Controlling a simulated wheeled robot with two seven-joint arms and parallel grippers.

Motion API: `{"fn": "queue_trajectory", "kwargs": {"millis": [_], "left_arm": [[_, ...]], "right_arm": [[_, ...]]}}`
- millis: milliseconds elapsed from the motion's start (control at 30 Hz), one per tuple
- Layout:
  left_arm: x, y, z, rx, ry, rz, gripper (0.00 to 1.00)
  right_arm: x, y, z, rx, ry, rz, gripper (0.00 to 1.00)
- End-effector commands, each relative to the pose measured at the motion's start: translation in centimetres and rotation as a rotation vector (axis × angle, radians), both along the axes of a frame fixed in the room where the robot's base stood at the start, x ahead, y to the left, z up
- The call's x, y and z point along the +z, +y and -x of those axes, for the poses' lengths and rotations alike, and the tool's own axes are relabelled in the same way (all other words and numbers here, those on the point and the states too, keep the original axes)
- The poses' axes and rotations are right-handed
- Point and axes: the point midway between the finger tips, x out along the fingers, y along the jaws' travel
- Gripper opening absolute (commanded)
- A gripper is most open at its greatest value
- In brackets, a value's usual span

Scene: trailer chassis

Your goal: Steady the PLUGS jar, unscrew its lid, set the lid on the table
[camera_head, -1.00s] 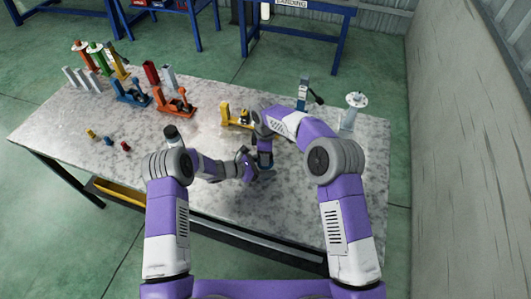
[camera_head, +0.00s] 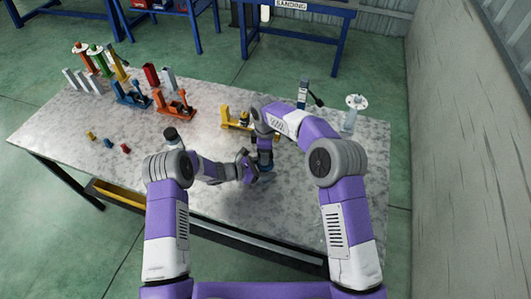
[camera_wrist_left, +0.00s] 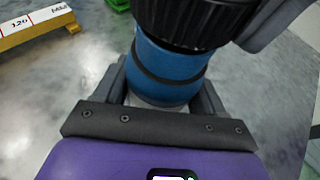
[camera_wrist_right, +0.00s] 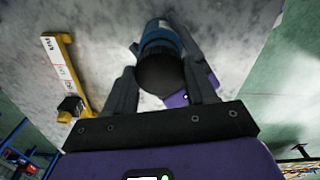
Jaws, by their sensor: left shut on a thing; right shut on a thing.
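The jar (camera_wrist_left: 165,75) has a blue body with a dark band and a black ribbed lid (camera_wrist_left: 195,18). No label is readable on it. In the left wrist view my left gripper (camera_wrist_left: 165,95) is shut around the blue body low down, and the jar looks upright. In the right wrist view my right gripper (camera_wrist_right: 163,85) is shut on the black lid (camera_wrist_right: 160,75) from above, with the blue body beyond it. The lid still sits on the jar. In the head view the left gripper (camera_head: 256,169) and right gripper (camera_head: 265,158) meet and mostly hide the jar.
A yellow stand (camera_head: 235,119) is close behind the grippers. Blue and orange fixtures stand farther left. Small coloured pieces lie at the left. The front right tabletop is clear.

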Motion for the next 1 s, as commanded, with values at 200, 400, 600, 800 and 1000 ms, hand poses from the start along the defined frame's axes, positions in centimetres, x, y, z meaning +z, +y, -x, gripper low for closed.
{"fn": "queue_trajectory", "kwargs": {"millis": [200,400,600,800,1000], "left_arm": [[0.1,0.0,0.0,0.000,0.000,0.001,0.00],[0.1,0.0,0.0,0.000,0.000,0.001,0.00],[0.1,0.0,0.0,0.000,0.000,0.001,0.00],[0.1,0.0,0.0,0.000,0.000,0.001,0.00],[0.0,0.0,0.0,0.000,0.000,0.001,0.83]], "right_arm": [[0.1,0.0,0.0,0.000,0.000,0.000,0.19],[0.7,0.0,-0.1,0.000,-0.003,-0.001,0.19],[3.2,0.1,-0.1,0.000,-0.003,-0.002,0.19],[4.1,0.0,0.0,0.000,0.000,-0.001,0.19],[4.0,0.0,0.0,0.000,0.000,-0.001,0.19]]}}
